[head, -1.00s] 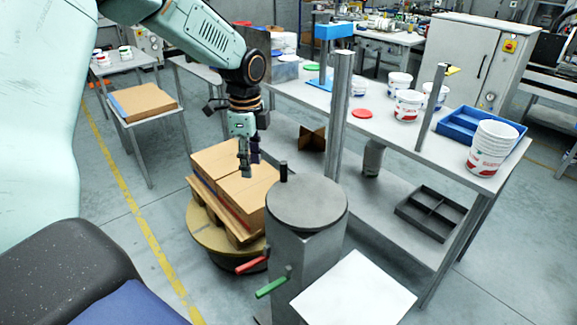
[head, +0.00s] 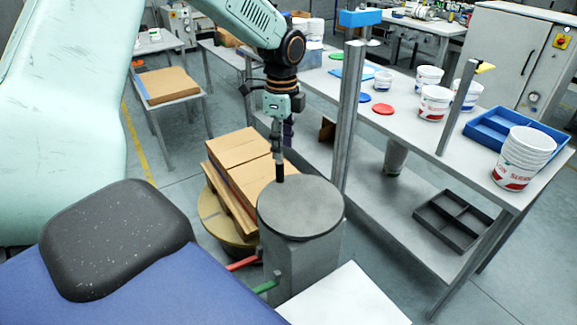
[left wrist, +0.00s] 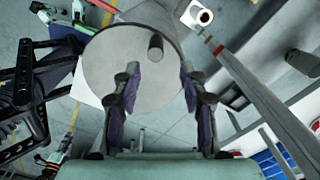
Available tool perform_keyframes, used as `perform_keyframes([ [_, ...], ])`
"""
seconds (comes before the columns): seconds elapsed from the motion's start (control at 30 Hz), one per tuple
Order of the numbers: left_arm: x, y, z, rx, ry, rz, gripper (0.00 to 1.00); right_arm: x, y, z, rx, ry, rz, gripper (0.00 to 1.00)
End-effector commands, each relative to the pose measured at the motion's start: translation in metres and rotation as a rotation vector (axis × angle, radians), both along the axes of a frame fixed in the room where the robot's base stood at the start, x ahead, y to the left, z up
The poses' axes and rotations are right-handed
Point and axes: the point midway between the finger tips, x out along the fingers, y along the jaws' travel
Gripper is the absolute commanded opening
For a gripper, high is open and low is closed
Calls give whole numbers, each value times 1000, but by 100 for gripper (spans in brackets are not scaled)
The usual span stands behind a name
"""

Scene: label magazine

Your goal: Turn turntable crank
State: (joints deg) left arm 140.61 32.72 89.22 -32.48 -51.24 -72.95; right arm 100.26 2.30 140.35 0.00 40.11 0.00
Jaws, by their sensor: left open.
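The turntable crank is a round grey disc (head: 302,212) on top of a grey pedestal (head: 300,262). A short dark upright peg stands near the disc's far-left edge; in the head view it is hard to tell from the fingers in front of it. In the left wrist view the peg (left wrist: 155,47) stands clear on the disc (left wrist: 118,75). My left gripper (head: 280,168) points down over that edge. In the left wrist view its fingers (left wrist: 158,70) are spread, with the peg lined up between them, not gripped. My right gripper is not seen in the head view.
Cardboard boxes (head: 241,160) on a pallet stand on a round yellowish base (head: 217,222) close behind the pedestal. Red (head: 243,263) and green (head: 266,286) levers stick out from the pedestal. A metal post (head: 350,115) and a workbench (head: 400,121) with buckets stand to the right.

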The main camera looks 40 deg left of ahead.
Motion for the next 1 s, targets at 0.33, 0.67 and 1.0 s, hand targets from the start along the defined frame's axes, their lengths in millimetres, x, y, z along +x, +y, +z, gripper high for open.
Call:
perform_keyframes([
  [0.33, -7, 2, -45, -2, 5, 1, 43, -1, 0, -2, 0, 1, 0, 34],
  [0.67, -5, 2, -76, -1, 1, 2, 43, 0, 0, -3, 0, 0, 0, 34],
  [1.0, -2, 1, -78, -1, 0, 2, 38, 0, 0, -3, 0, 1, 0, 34],
])
